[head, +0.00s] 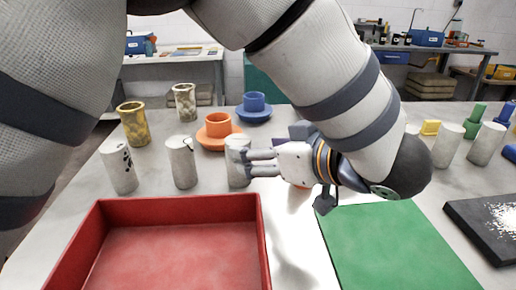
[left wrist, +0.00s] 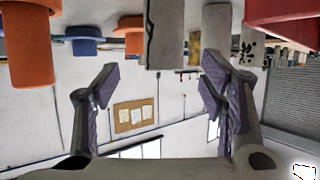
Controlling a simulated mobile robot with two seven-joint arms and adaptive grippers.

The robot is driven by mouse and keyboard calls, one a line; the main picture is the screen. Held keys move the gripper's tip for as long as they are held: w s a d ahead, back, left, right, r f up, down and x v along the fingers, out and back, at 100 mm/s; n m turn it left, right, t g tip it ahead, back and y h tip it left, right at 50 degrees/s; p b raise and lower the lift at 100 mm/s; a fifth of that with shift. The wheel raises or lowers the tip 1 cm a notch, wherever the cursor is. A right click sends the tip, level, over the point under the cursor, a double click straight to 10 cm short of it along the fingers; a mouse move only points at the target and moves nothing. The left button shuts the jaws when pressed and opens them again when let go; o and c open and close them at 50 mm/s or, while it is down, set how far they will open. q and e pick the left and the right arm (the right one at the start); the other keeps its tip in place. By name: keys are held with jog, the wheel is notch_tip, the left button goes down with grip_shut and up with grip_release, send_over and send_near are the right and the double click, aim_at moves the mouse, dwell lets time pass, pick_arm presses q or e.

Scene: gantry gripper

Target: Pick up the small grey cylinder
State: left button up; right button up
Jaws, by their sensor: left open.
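Several pale grey cylinders stand on the table in the head view; I cannot tell by size alone which one the task means. One grey cylinder (head: 237,165) stands upright right at the fingertips of my left gripper (head: 252,162), which points left at its right side. In the left wrist view, which is upside down, this grey cylinder (left wrist: 164,35) shows ahead between the two spread fingers of my left gripper (left wrist: 160,82). The gripper is open and empty. Whether a finger touches the cylinder is unclear. My right gripper is not in view.
Other grey cylinders (head: 182,163) (head: 119,168) and a yellowish one (head: 133,125) stand to the left. An orange cup (head: 217,125) and a blue cup (head: 254,102) are behind. A red tray (head: 262,235) lies in front, and a green mat (head: 395,245) lies right of it.

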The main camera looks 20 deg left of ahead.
pick_arm(q)
send_over(235, 180)
jog(key=w, duration=0.3)
jog(key=f, duration=0.2)
jog(key=shift+s+a+f, duration=0.15)
jog(key=shift+s+f, duration=0.1)
jog(key=shift+f, duration=0.1)
jog(key=c, duration=1.3)
grip_shut()
jog(key=shift+r, duration=0.15)
